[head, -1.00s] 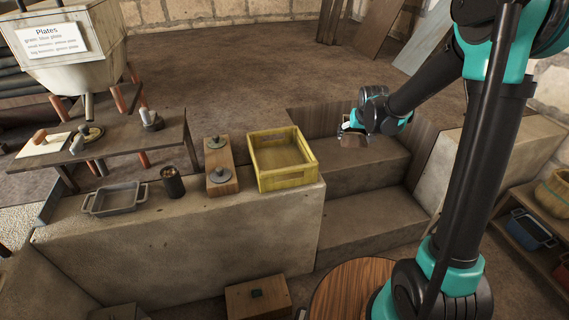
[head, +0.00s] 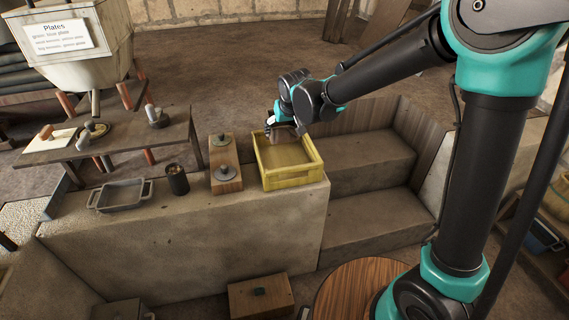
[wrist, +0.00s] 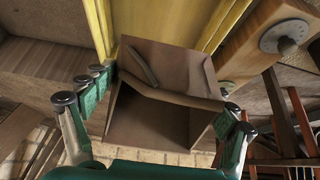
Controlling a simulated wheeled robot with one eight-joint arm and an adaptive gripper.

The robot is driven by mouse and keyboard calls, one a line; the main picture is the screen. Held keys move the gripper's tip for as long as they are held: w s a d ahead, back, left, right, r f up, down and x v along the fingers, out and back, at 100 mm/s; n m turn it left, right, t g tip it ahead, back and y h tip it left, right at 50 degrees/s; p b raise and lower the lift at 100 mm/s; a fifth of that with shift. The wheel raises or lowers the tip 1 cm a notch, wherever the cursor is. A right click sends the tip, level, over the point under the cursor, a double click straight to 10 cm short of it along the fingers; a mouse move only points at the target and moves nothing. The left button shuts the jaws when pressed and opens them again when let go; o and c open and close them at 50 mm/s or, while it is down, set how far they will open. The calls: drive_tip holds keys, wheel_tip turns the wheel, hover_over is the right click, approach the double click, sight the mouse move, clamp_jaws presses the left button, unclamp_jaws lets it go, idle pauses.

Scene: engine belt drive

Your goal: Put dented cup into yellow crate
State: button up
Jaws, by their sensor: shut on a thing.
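My gripper (head: 284,130) is over the back left part of the yellow crate (head: 290,181), which stands on the stone ledge. It is shut on a brown, angular cup (wrist: 150,122). In the wrist view the cup lies between the finger pads, its open side facing the camera, with a dark, bent strip across its rim area. In the head view the cup is small and partly hidden by my gripper. The crate's yellow boards (wrist: 165,20) show behind the cup in the wrist view. I cannot tell the exact height of the cup above the crate.
A wooden block with two metal knobs (head: 225,178) stands just left of the crate. Farther left are a dark cup with brown contents (head: 177,181) and a grey tray (head: 120,207). Stone steps (head: 365,165) lie to the right.

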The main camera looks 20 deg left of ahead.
wheel_tip(320, 180, down, 15)
drive_tip(key=shift+f, duration=0.1)
idle(0.4)
drive_tip(key=o, duration=1.1)
drive_tip(key=v, duration=1.2)
